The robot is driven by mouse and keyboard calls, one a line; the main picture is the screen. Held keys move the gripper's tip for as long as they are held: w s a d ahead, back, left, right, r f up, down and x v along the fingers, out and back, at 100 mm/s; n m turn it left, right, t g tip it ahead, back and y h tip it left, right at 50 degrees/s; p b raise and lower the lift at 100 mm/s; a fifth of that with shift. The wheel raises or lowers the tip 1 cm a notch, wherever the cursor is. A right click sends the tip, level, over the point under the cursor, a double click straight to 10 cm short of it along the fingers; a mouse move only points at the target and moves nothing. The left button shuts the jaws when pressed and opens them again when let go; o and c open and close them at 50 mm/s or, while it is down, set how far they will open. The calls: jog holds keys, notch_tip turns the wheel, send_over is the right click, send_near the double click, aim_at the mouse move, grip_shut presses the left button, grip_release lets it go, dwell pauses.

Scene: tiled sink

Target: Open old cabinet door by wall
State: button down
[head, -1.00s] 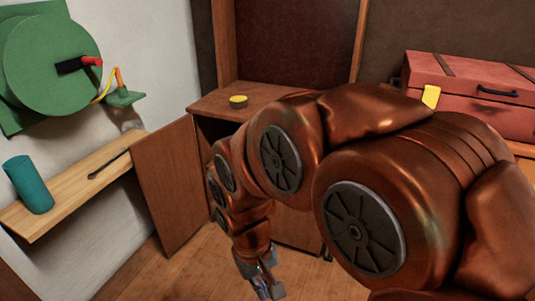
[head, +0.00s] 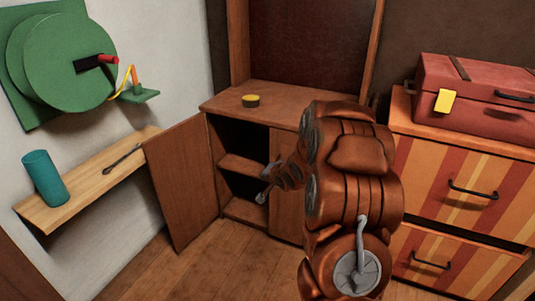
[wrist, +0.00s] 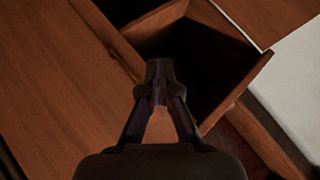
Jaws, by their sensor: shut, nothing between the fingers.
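The old brown cabinet (head: 260,97) stands by the wall in the head view. Its left door (head: 182,182) is swung wide open to the left, showing a dark inside with a shelf (head: 243,167). Its right door (head: 286,200) appears closed and is partly hidden by my arm. My gripper (head: 264,193) is in front of the cabinet opening, near the right door's free edge. In the wrist view my gripper (wrist: 160,68) is shut and empty, with its fingertips against the dark cabinet opening in the picture. I cannot tell whether they touch anything.
A wooden wall shelf (head: 90,185) with a teal cylinder (head: 45,178) is at left, below a green reel (head: 85,62). A striped drawer chest (head: 460,190) with a red suitcase (head: 470,95) is at right. Floor is clear in front.

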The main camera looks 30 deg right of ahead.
jog(key=w+d+m+t+y, duration=0.1)
jog(key=d+m+t+y, duration=0.1)
jog(key=d+m+t, duration=0.5)
jog(key=w+d+n+b, duration=0.1)
jog(key=w, duration=0.9)
jog(key=shift+f, duration=0.2)
jog(key=shift+w, duration=0.1)
jog(key=shift+a, duration=0.1)
